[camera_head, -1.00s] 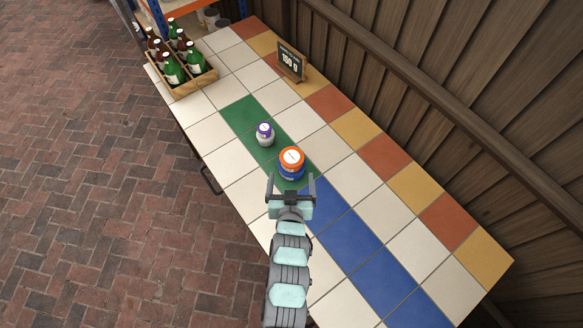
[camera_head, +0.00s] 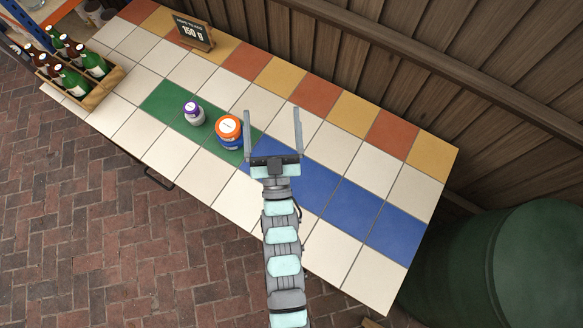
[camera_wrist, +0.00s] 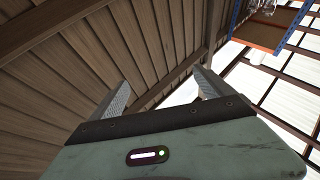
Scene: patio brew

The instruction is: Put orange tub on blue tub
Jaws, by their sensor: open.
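The orange tub (camera_head: 229,126) sits on top of the blue tub (camera_head: 231,144) on the green tiles, upright as far as I can see. A smaller white tub with a purple lid (camera_head: 193,112) stands just left of them. My gripper (camera_head: 271,112) is open and empty, to the right of the stacked tubs and apart from them. In the wrist view my gripper (camera_wrist: 160,90) shows two spread fingers with nothing between them, and no tub is in sight there.
A wooden crate (camera_head: 98,95) of several bottles stands at the table's left end. A small sign (camera_head: 194,32) reading 150 g is at the back edge by the wooden fence (camera_head: 420,70). The blue tiles (camera_head: 345,205) are clear. A green barrel (camera_head: 520,265) stands right of the table.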

